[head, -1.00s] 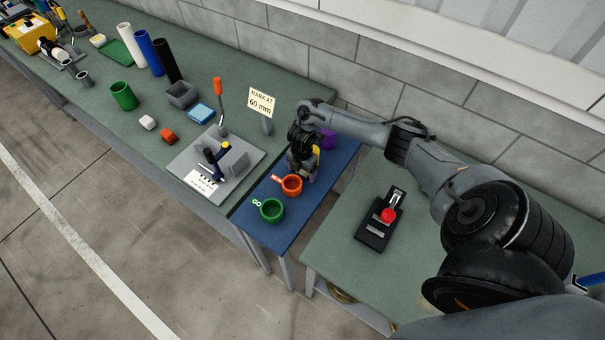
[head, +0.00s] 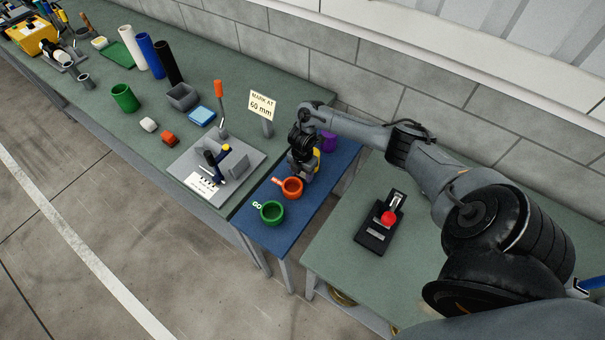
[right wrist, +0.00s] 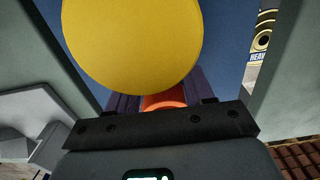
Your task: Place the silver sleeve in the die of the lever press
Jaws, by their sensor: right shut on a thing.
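My right gripper (head: 303,174) is over the blue table, just behind the orange cup (head: 292,188). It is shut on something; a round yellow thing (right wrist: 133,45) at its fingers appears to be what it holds. Yellow also shows beside the gripper in the head view (head: 317,153). I cannot make out the silver sleeve. On the green bench, a grey plate (head: 186,160) bears a lever with an orange handle (head: 219,88); this may be the lever press, but its die cannot be told. My left gripper is not in view.
A green cup (head: 271,211) and a purple one (head: 328,141) stand on the blue table. A black device with a red knob (head: 388,218) is on the right table. A "MARK AT 60 mm" sign (head: 262,105) stands near the bench's right end.

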